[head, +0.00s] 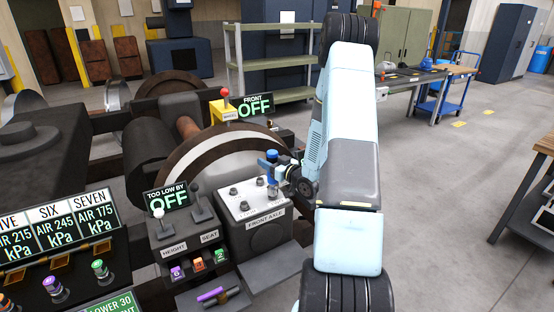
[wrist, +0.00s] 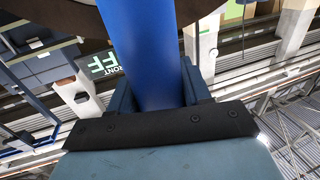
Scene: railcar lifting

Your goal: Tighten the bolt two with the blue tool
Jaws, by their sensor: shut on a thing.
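The blue tool (head: 268,162) is in my gripper (head: 282,172), above the back right part of the front axle box. In the wrist view, the blue tool (wrist: 148,50) is a thick blue shaft between the fingers of my gripper (wrist: 158,98). The front axle box (head: 254,215) has a pale top plate with several dark bolts (head: 244,206). No numbers on the bolts are readable, so I cannot tell which is bolt two. The tool's lower end is small in the head view, and I cannot tell whether it touches a bolt.
Left of the box stand a height and seat lever panel (head: 180,232) and a "TOO LOW BY OFF" display (head: 167,199). A "FRONT OFF" display (head: 255,106) and a yellow box with a red knob (head: 226,108) stand behind. A purple-handled tool (head: 211,294) lies in front.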

